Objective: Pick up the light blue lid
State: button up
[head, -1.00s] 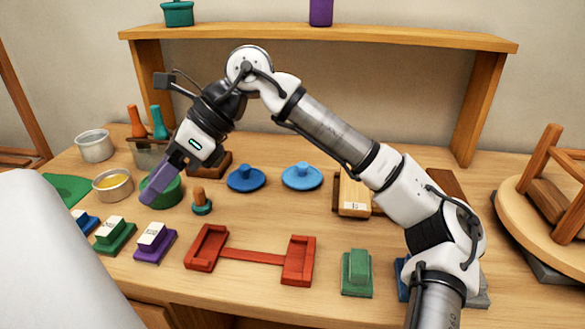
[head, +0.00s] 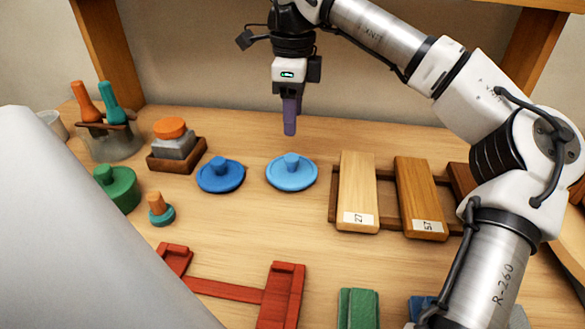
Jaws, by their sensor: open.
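Two numbered wooden blocks (head: 358,190) sit on a rack to the right. A green pot (head: 120,188), a small orange-topped peg (head: 160,209) and a brown tray (head: 192,160) with stacked pieces stand left. A red bracket (head: 225,290) lies in front. Shelf posts rise behind.

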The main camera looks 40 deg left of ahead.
aim_at(292, 157)
jog(key=f, duration=1)
jog(key=shift+a+f, duration=0.2)
jog(key=shift+f, duration=0.1)
jog(key=c, duration=1)
